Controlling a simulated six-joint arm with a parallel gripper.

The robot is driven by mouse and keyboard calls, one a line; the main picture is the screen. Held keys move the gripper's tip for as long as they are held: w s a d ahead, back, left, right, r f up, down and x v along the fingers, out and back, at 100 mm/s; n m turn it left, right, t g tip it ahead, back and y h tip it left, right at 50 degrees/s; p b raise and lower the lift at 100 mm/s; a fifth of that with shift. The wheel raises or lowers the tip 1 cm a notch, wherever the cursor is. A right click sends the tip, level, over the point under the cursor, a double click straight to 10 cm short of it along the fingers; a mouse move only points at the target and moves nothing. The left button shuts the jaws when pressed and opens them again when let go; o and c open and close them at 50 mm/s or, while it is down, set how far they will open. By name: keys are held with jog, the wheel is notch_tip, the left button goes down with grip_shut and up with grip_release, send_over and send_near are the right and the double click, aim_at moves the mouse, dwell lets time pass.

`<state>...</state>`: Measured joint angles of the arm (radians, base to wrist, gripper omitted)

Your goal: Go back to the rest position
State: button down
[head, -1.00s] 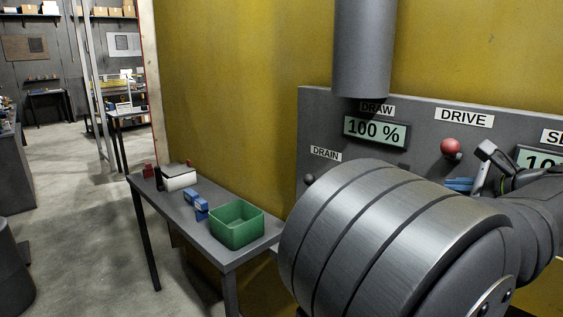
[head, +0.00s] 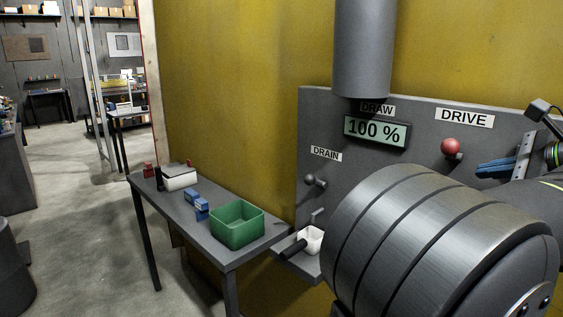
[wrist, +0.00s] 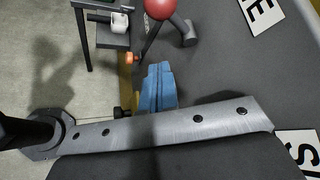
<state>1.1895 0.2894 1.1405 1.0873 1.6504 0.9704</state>
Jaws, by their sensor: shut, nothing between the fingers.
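My gripper (head: 482,170) has blue fingers and is in front of the grey panel (head: 420,156), just right of and below the red DRIVE knob (head: 451,146). The closed blue fingers also show in the wrist view (wrist: 159,68), with nothing between them. In the wrist view the red knob (wrist: 160,8) is beyond the fingertips, apart from them. My arm covers the lower right of the head view and hides the panel's right part.
The DRAW display (head: 376,132) reads 100 %. The DRAIN lever (head: 315,181) is at the panel's left, above a shelf (head: 305,264) with a white dark-handled cup (head: 312,239). A green bin (head: 237,227) stands on the side table (head: 178,211). The floor left is open.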

jog(key=s+d+r, duration=0.3)
jog(key=w+a+f+n+t+h, duration=0.1)
jog(key=w+a+f+n+t, duration=0.15)
jog(key=w+f, duration=0.75)
jog(key=f+v, duration=0.1)
jog(key=v, duration=1)
jog(key=a+f, duration=0.1)
jog(key=w+a+f+h, duration=0.1)
jog(key=a+f, duration=0.1)
jog(key=w+a+f+h, duration=0.1)
jog(key=shift+a+f, duration=0.2)
jog(key=shift+f, duration=0.15)
jog(key=shift+w+a+f+n, duration=0.1)
jog(key=shift+a+f+n, duration=0.2)
jog(key=shift+f, duration=0.25)
jog(key=shift+d+r, duration=0.1)
